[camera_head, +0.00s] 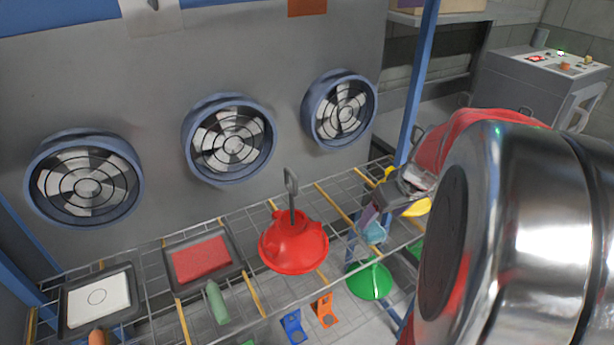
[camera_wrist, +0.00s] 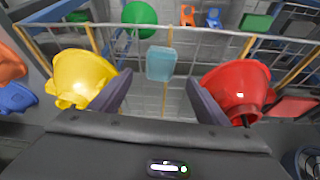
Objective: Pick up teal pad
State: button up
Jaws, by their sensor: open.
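The teal pad (camera_wrist: 160,63) is a small pale blue-green block. In the wrist view it lies beyond and between my gripper's fingertips (camera_wrist: 158,78), at the wire rack, with no visible contact. In the head view the pad (camera_head: 375,234) shows just below my gripper (camera_head: 385,208), partly covered by it. The two dark fingers are spread wide with nothing held between them.
A red hood (camera_head: 293,246) and a yellow hood (camera_wrist: 83,78) flank the pad. A green hood (camera_head: 369,281) sits lower. The wire rack (camera_head: 340,190) also bears trays, with a blue post (camera_head: 418,85) behind my arm.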

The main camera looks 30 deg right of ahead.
aim_at(371, 227)
jog(key=shift+w+f, duration=0.25)
jog(key=shift+f, duration=0.4)
jog(key=shift+x, duration=2.6)
jog(key=shift+c, duration=0.5)
jog(key=c, duration=1)
jog(key=shift+r, duration=0.1)
